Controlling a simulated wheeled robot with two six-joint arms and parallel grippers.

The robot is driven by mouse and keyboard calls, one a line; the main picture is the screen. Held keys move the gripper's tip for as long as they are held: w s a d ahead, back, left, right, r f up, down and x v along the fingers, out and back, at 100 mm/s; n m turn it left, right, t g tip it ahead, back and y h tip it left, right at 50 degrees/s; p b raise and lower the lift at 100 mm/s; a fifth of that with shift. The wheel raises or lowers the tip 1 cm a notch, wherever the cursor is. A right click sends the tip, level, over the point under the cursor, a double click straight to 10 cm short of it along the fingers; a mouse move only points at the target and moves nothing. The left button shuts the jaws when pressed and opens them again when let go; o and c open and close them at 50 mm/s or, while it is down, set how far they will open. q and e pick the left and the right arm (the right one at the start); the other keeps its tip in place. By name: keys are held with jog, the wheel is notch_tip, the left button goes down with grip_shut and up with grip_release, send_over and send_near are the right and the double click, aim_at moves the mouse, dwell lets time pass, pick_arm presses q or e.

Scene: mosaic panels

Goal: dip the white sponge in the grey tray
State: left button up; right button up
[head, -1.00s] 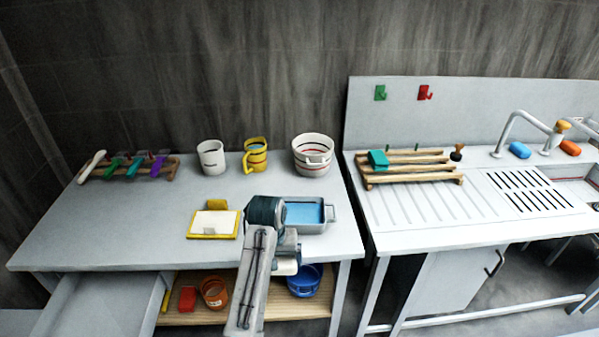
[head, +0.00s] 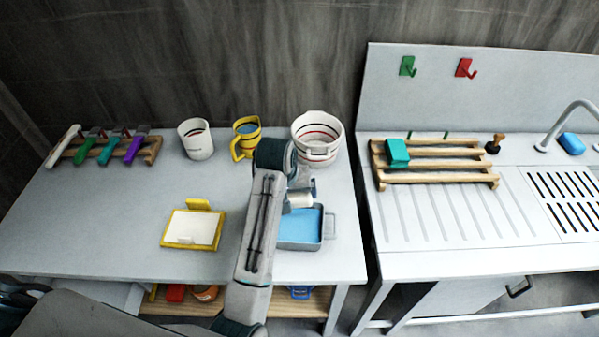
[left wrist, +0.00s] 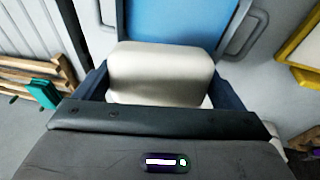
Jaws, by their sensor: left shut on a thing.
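The white sponge (left wrist: 160,75) is between the dark fingers of my left gripper (left wrist: 160,82), which is shut on it. In the head view the sponge (head: 299,199) shows at the far side of the grey tray (head: 322,243), seemingly above it. The tray holds blue liquid (head: 301,226) and stands near the table's front edge. In the left wrist view the blue liquid (left wrist: 180,22) lies just beyond the sponge. I cannot tell the exact height of the sponge. My forearm hides the tray's left part. My right gripper is not in view.
A yellow-framed pad (head: 192,227) lies left of the tray. A striped white pot (head: 317,138), a yellow mug (head: 246,137) and a white cup (head: 196,139) stand behind. A wooden rack (head: 437,162) stands on the sink counter, right of a gap.

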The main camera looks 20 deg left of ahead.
pick_arm(q)
jog(key=shift+s, duration=0.9)
jog(key=shift+f, duration=0.85)
jog(key=x, duration=0.2)
jog(key=s+b+x, duration=0.1)
jog(key=x, duration=0.2)
jog(key=shift+a+f, duration=0.15)
jog(key=shift+f, duration=0.15)
notch_tip(320, 180, down, 2)
jog(key=shift+f+b, duration=0.15)
jog(key=shift+b, duration=0.15)
jog(key=shift+f, duration=0.55)
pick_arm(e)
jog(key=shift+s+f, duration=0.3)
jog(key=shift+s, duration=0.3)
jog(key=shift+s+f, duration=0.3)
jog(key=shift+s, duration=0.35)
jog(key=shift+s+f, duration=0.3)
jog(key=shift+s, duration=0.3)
